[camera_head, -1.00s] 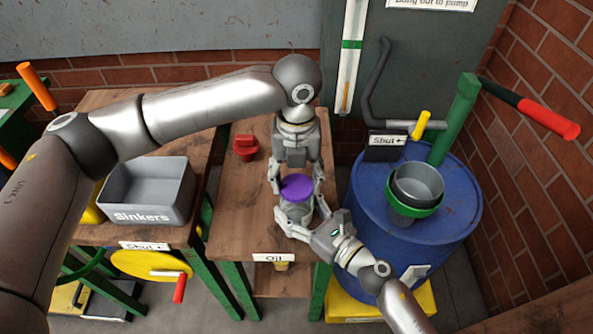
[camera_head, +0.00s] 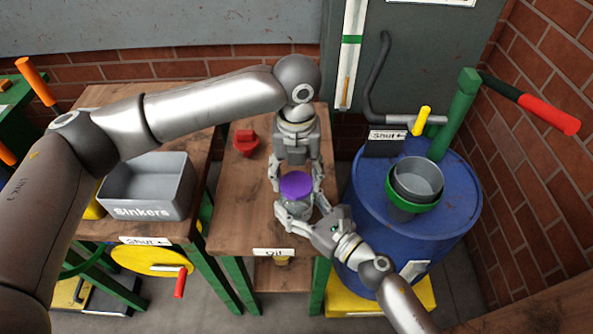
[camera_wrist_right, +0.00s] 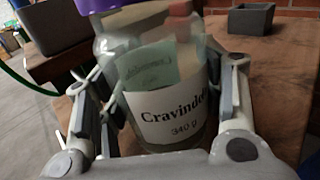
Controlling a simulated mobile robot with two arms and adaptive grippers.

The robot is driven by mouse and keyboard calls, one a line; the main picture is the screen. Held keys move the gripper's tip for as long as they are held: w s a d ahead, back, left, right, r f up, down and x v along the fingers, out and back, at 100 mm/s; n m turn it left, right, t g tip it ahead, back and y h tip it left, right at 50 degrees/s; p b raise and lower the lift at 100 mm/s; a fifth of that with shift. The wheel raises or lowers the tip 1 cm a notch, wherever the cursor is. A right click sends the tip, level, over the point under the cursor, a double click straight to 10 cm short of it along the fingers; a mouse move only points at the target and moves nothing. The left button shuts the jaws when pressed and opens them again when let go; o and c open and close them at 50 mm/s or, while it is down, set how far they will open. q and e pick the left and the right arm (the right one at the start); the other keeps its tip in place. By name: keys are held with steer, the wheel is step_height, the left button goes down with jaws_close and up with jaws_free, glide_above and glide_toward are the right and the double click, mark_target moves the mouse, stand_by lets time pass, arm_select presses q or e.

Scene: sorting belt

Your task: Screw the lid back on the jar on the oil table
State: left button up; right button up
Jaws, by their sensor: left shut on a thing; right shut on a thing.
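The purple lid (camera_head: 296,184) is between the fingers of my left gripper (camera_head: 297,188), which is shut on it from above. The clear glass jar (camera_head: 297,208) is directly below the lid, over the oil table (camera_head: 240,222). My right gripper (camera_head: 299,218) is shut around the jar's body from the front right. In the right wrist view the jar (camera_wrist_right: 160,75) has a white label reading "Cravind…" and 340 g, with a green paper above it. The lid's purple edge (camera_wrist_right: 100,4) shows at the top. I cannot tell whether the lid touches the rim.
A red object (camera_head: 247,143) sits at the table's back left. A grey Sinkers box (camera_head: 148,186) stands on the left table. A blue drum (camera_head: 455,215) with a green-rimmed funnel (camera_head: 415,180) stands close on the right. The table's left half is mostly clear.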

arm_select(q)
steer(key=shift+f, duration=0.1)
arm_select(e)
jaws_close()
arm_select(q)
steer(key=m, duration=0.7)
steer(key=shift+s+d, duration=0.1)
steer(key=shift+d, duration=0.15)
steer(key=m, duration=0.6)
steer(key=shift+s+d+m, duration=0.15)
steer(key=shift+m, duration=0.25)
steer(key=o, duration=0.6)
